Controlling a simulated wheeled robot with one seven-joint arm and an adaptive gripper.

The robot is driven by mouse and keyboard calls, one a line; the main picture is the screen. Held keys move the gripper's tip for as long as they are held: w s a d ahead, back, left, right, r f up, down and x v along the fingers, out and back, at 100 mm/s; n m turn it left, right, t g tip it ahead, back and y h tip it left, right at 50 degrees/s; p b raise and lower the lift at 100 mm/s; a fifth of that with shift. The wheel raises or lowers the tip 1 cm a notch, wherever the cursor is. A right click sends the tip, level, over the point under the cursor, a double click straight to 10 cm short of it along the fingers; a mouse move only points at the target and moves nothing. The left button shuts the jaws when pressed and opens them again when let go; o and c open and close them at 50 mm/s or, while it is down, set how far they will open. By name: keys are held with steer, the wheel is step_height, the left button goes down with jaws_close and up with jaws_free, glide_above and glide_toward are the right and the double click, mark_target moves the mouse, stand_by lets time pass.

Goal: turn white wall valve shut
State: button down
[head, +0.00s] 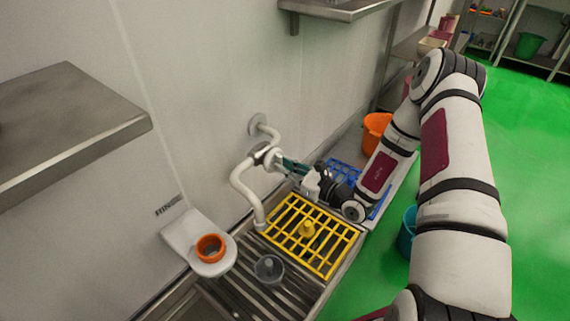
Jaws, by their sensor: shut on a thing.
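The white wall valve (261,156) sits on a curved white pipe (243,183) that comes out of a round wall flange (257,124) and bends down toward the rack. My gripper (283,163) reaches in from the right and is shut on the valve's handle. Its dark fingers cover most of the handle, so I cannot tell which way the handle is turned.
A yellow grid rack (318,249) lies under the pipe and my gripper. A blue rack (343,172) is behind my arm, near an orange bucket (375,131). An orange cup (210,247) sits on a white wall shelf (181,236). A steel shelf (62,120) juts out at left.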

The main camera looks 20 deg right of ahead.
steer(key=shift+f, duration=0.1)
stand_by(0.4)
steer(key=c, duration=1.7)
jaws_free()
steer(key=shift+o, duration=0.2)
steer(key=v, duration=1.2)
